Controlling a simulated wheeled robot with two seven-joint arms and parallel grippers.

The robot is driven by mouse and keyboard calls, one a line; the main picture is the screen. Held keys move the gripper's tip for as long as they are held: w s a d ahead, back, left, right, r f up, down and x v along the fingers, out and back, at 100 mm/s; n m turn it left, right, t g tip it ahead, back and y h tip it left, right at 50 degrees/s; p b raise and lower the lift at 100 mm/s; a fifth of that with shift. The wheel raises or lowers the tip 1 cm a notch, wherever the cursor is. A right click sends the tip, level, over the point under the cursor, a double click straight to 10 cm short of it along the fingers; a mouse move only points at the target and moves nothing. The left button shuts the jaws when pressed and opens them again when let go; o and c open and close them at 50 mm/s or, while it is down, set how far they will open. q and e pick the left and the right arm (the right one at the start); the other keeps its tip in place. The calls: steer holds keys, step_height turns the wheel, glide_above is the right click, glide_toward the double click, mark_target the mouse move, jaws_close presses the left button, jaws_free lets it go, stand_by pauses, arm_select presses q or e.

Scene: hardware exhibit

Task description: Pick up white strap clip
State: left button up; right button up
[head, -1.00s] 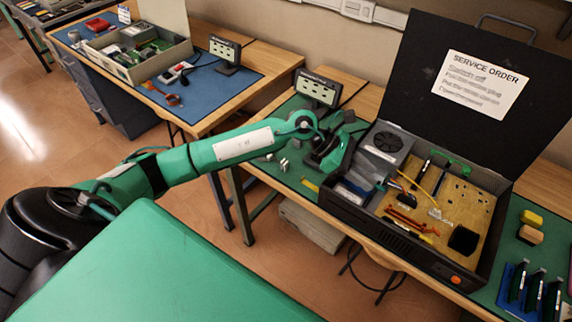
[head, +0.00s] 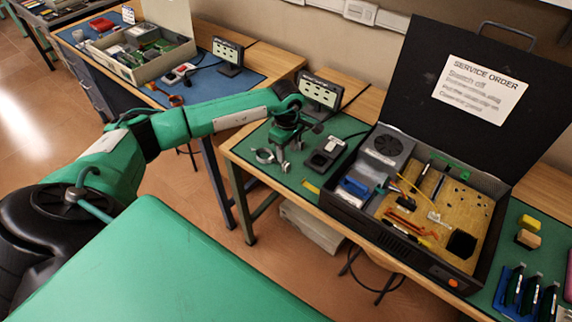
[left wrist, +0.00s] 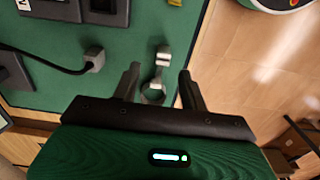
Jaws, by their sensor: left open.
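A pale grey-white clip (left wrist: 153,90) with a ring-shaped part lies on the green mat, seen between my fingers in the left wrist view. It also shows in the head view (head: 265,156), near the mat's left end, just left of my gripper. A small pale block at the top of the ring seems to belong to it; I cannot tell for sure. My left gripper (left wrist: 159,70) is open, its two dark fingers on either side of the clip. In the head view the left gripper (head: 288,155) points down at the mat; contact with the clip cannot be told. My right gripper is not in view.
A dark device (head: 326,152) with a cable sits right of the gripper. Behind stands a small display sign (head: 320,92). The open black case (head: 400,235) with tools fills the bench to the right. The mat's front edge is close to the clip.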

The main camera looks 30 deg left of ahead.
mark_target(287, 164)
arm_select(q)
steer(key=shift+f, duration=0.7)
steer(key=shift+s+d+f+p, duration=0.1)
steer(key=shift+d+f+p, duration=0.05)
steer(key=shift+f+p, duration=0.2)
steer(key=f+p, duration=0.1)
steer(key=f, duration=0.2)
steer(key=shift+s+f+p, duration=0.2)
steer(key=shift+p, duration=0.2)
steer(key=shift+f, duration=0.6)
steer(key=c, duration=0.8)
